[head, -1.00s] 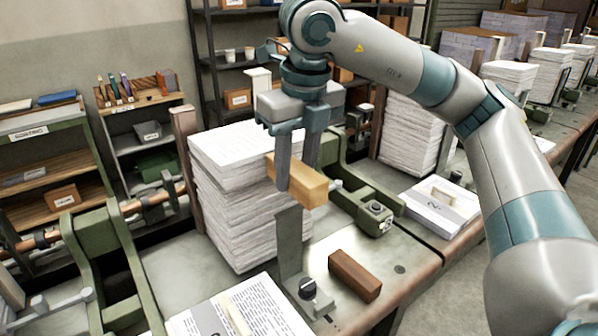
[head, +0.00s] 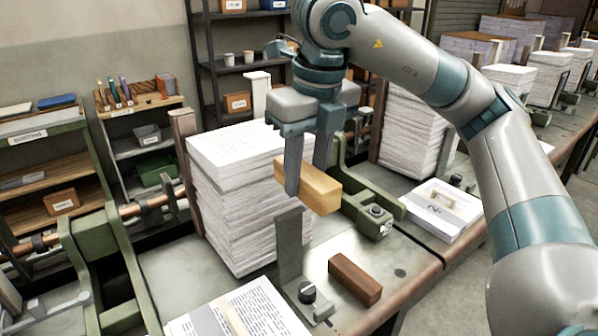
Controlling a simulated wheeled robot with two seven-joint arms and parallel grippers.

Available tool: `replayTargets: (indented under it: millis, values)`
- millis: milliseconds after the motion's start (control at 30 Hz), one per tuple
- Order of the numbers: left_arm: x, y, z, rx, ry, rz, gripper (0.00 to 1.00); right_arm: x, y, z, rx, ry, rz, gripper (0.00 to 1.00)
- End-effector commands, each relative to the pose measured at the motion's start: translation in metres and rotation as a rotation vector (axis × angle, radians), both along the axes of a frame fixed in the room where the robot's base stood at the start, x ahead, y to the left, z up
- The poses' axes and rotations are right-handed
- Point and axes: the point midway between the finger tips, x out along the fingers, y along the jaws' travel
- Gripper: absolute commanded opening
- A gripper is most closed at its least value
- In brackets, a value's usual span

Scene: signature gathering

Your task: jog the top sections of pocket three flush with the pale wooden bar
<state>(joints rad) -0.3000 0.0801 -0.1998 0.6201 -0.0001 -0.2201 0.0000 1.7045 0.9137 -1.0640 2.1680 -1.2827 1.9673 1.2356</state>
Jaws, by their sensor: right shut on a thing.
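A tall stack of white paper sections (head: 230,205) stands in the pocket left of centre. Its top sections (head: 240,150) look mostly even, with slight unevenness in the layers below. My right gripper (head: 308,175) is shut on the pale wooden bar (head: 318,190). It holds the bar level with the upper part of the stack, at the stack's right side, with a small gap seeming to show between them. I cannot tell which pocket number this is. My left gripper is not in view.
A grey upright plate with a black knob (head: 306,292) stands in front of the stack. A dark brown block (head: 354,278) lies on the bench to its right. Another tall stack (head: 410,135) stands further right.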

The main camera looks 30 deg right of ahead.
Motion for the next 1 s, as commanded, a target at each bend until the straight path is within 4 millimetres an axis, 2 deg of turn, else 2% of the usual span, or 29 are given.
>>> replayTargets:
  millis: [400,1000]
  values:
    - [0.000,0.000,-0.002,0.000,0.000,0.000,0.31,-0.022,-0.002,0.007,-0.001,0.000,0.001,0.09]
    - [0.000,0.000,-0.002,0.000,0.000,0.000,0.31,-0.023,-0.002,0.008,0.000,0.000,0.001,0.09]
